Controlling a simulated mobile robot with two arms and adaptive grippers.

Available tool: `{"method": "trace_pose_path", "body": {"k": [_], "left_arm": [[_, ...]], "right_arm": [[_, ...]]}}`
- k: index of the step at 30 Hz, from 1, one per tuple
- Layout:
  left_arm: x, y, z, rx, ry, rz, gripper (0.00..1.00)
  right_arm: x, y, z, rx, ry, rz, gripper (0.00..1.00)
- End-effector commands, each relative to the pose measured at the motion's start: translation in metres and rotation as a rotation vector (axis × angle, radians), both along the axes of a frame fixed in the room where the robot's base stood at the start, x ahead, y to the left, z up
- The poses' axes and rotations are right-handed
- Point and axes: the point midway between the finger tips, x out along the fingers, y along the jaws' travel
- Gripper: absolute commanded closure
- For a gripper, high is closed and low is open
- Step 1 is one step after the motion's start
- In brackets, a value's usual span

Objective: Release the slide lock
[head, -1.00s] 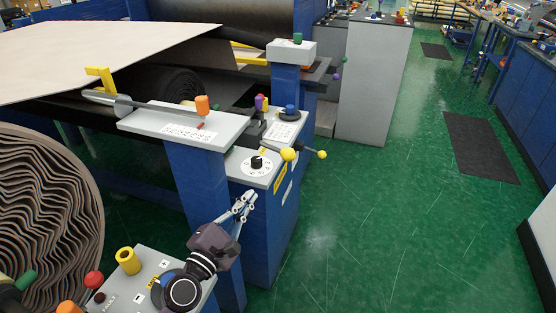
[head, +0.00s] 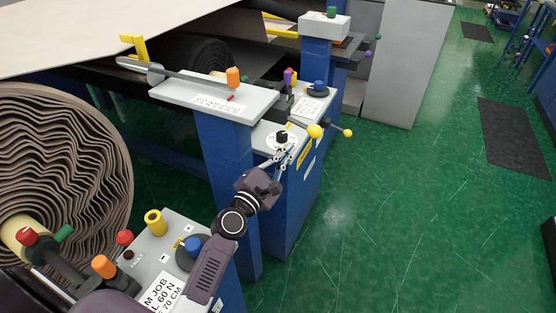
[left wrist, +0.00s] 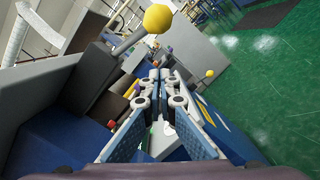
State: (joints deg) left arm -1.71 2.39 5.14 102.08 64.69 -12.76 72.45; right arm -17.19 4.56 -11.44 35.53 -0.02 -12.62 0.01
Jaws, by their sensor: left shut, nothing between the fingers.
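I cannot tell for certain which fitting is the slide lock. Two yellow ball-ended levers, a nearer ball (head: 314,131) and a farther ball (head: 348,133), stick out at the right of a grey-topped blue post. A black dial knob (head: 282,137) stands on its top. My left gripper (head: 284,155) is shut and empty, just in front of the dial, left of and below the nearer ball. In the left wrist view my left gripper (left wrist: 158,76) points forward; one yellow ball (left wrist: 158,18) looms large above its tips, another (left wrist: 210,73) is farther right. My right gripper is out of view.
A grey shelf (head: 205,96) with an orange knob (head: 233,77) stands behind. A control panel (head: 176,231) with a yellow ring and red knob is near, by a large corrugated roll (head: 60,160). The green floor (head: 420,210) at right is open.

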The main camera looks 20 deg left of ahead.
Motion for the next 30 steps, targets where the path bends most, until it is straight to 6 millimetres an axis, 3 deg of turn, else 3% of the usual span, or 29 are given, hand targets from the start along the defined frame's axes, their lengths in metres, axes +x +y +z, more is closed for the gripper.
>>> {"method": "trace_pose_path", "body": {"k": [3, 6, 13, 30], "left_arm": [[0.02, -0.005, 0.007, -0.001, -0.001, -0.002, 1.0], [0.019, -0.016, 0.019, -0.002, 0.0, -0.001, 1.0], [0.021, -0.029, 0.028, 0.0, 0.0, 0.0, 1.0], [0.021, -0.03, 0.03, -0.014, 0.001, 0.0, 1.0]], "right_arm": [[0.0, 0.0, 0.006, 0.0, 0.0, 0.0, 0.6], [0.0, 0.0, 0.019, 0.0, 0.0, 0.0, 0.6], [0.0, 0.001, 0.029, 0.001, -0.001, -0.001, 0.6], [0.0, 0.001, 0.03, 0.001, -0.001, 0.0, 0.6]]}}
